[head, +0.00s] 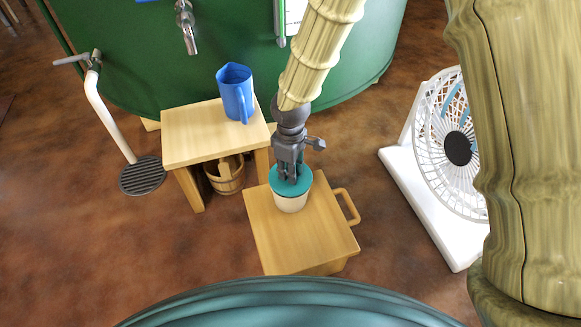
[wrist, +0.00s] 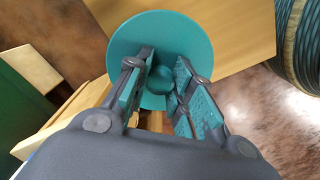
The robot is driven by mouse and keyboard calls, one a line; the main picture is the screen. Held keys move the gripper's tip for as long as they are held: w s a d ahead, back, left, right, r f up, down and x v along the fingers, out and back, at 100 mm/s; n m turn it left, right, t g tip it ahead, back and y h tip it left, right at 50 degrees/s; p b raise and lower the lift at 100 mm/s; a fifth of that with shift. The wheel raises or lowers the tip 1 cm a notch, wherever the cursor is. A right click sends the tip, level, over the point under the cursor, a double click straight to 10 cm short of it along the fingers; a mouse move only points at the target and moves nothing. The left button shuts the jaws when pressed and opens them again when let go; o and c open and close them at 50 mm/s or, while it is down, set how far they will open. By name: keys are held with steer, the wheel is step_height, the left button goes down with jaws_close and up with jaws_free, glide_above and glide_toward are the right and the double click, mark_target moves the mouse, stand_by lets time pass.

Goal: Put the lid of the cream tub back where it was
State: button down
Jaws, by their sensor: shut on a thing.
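The cream tub (head: 291,203) stands upright on a small wooden stand in the head view. Its round teal lid (head: 304,185) is at the tub's mouth; I cannot tell whether it is fully seated or slightly above the rim. My gripper (head: 290,177) points down from above and is shut on the lid's knob. In the wrist view, the lid (wrist: 190,38) spreads out beyond my fingers (wrist: 160,84), and the knob (wrist: 160,77) is between them. The tub is hidden under the lid in that view.
The wooden stand (head: 325,243) has a side handle and free top around the tub. A wooden stool (head: 190,148) behind left holds a blue jug (head: 235,92); a wooden bucket (head: 226,178) is beneath. A green tank (head: 130,65) stands behind, a white fan (head: 425,190) at right.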

steer(key=shift+f, duration=0.1)
steer(key=c, duration=1.2)
jaws_free()
steer(key=shift+c, duration=0.2)
steer(key=shift+r+b, duration=0.35)
steer(key=shift+r, duration=0.2)
step_height(320, 180, up, 12)
steer(key=p, duration=0.5)
steer(key=shift+p, duration=0.35)
